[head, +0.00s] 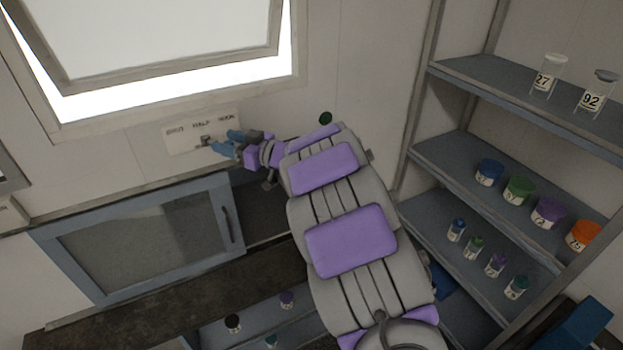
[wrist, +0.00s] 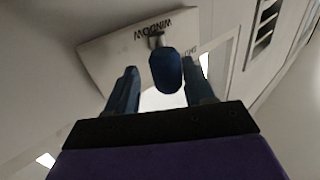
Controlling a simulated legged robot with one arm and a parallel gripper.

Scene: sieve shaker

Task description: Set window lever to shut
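The window lever shows in the wrist view as a rounded dark blue handle (wrist: 166,72) on a short grey stem. It stands out from a pale wall panel (wrist: 100,52) marked WINDOW. My gripper (head: 222,141) is open in front of the panel. In the wrist view its blue fingers (wrist: 160,86) stand apart on either side of the handle, with no clear contact visible.
The window pane (head: 165,40) above is tilted, with a bright gap below it. A glass-fronted cabinet (head: 145,240) is below the panel. Shelves (head: 465,165) with jars stand at the right. A dark counter (head: 170,290) runs along the bottom.

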